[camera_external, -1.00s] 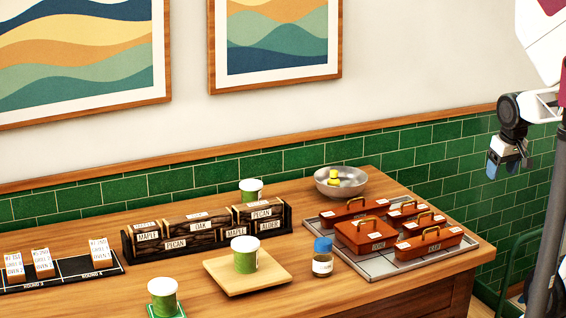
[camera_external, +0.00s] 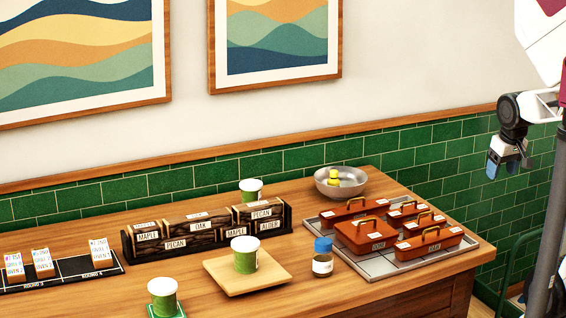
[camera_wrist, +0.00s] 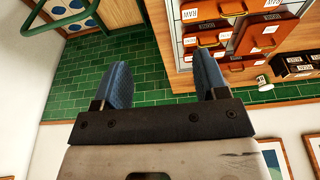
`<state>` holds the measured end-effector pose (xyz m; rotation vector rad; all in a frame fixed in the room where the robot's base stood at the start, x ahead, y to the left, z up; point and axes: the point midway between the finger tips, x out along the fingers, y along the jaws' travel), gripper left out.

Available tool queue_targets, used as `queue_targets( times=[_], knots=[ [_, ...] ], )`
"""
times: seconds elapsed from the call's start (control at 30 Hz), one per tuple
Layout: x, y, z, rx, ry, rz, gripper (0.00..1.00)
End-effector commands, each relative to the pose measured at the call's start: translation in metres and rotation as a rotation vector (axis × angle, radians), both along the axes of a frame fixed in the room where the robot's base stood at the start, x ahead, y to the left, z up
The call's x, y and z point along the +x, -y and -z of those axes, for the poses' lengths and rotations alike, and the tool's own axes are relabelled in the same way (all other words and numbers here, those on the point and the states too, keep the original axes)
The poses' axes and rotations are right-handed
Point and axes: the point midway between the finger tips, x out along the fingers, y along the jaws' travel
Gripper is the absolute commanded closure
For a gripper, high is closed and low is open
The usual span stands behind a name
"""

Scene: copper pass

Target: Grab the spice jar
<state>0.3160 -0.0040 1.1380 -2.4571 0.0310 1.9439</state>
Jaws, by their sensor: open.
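The spice jar (camera_external: 322,257) stands upright on the wooden table, a clear jar with a blue lid, a white label and brown contents. It is between the wooden board and the tray of orange-brown boxes. My gripper (camera_external: 507,160) is at the right of the external view, above and well away from the table, apart from the jar. In the wrist view my gripper (camera_wrist: 161,85) shows two blue fingers spread apart with nothing between them. I cannot make out the jar in the wrist view.
A grey tray (camera_external: 398,264) with several handled boxes is right of the jar. A wooden board (camera_external: 222,278) with a green cup (camera_external: 245,256) is to its left. A metal bowl (camera_external: 340,184) and a rack of wood blocks (camera_external: 181,235) stand behind. Table in front of the jar is clear.

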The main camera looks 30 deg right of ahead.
Motion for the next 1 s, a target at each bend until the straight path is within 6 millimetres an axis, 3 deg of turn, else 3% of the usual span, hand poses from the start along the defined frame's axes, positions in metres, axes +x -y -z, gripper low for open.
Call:
queue_targets(
  times=[0.1, 0.57, 0.77, 1.0],
  knots=[
    [0.0, 0.0, 0.0, 0.0, 0.0, 0.0, 0.25],
    [0.01, 0.0, 0.003, -0.02, 0.025, -0.012, 0.25],
    [0.047, -0.005, 0.011, -0.08, 0.119, -0.063, 0.25],
    [0.115, -0.033, 0.025, -0.15, 0.318, -0.204, 0.25]
  ],
)
